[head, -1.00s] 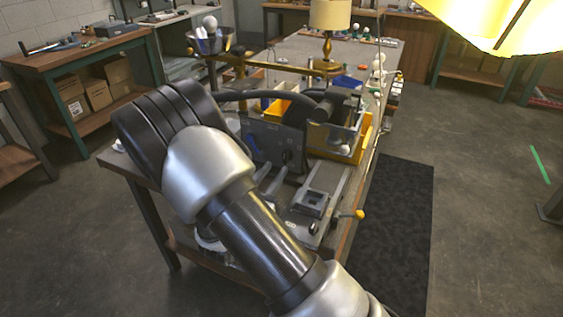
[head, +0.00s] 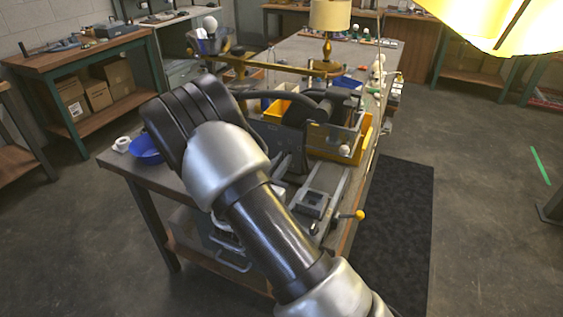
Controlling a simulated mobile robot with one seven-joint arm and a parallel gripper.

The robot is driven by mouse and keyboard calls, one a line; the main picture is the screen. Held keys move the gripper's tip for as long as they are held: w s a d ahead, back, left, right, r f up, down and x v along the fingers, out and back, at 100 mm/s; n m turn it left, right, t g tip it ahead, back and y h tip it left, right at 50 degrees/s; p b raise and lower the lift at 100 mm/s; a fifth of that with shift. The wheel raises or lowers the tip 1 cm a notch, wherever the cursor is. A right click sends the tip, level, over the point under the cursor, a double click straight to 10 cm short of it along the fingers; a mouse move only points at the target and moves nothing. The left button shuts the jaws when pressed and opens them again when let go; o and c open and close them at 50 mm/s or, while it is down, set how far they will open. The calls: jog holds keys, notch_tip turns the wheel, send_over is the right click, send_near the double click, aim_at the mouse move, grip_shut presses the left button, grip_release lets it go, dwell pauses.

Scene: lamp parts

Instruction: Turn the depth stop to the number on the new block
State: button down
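My gripper is not in view; my silver and black arm (head: 255,215) reaches up from the bottom and its far end is hidden behind the black link. A dark machine (head: 290,140) with a black curved bar and a black cylinder (head: 340,103) stands on the workbench, partly covered by my arm. A grey square fixture (head: 311,203) with a recess lies on rails in front of it. A lever with a yellow knob (head: 359,215) sticks out at the bench's right edge. I cannot make out a depth stop, a numbered block or any number.
A yellow bin (head: 358,146) and a white ball (head: 345,150) are at the machine's right. A blue bowl (head: 146,148) and a white roll (head: 122,144) lie at the bench's left corner. A brass lamp (head: 328,30) stands farther back. The floor by the dark mat (head: 400,230) is clear.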

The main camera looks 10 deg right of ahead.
jog(key=shift+f+m+b, duration=0.15)
jog(key=shift+m+b, duration=0.25)
jog(key=m+b, duration=0.3)
jog(key=shift+s+d+f+m+b, duration=0.1)
jog(key=shift+f+m+b, duration=0.05)
jog(key=shift+m+b, duration=0.25)
jog(key=m+b, duration=0.3)
jog(key=b, duration=0.1)
jog(key=shift+m, duration=0.3)
jog(key=shift+m+b, duration=0.7)
jog(key=shift+b, duration=0.1)
jog(key=shift+s, duration=0.1)
jog(key=c, duration=1.8)
grip_release()
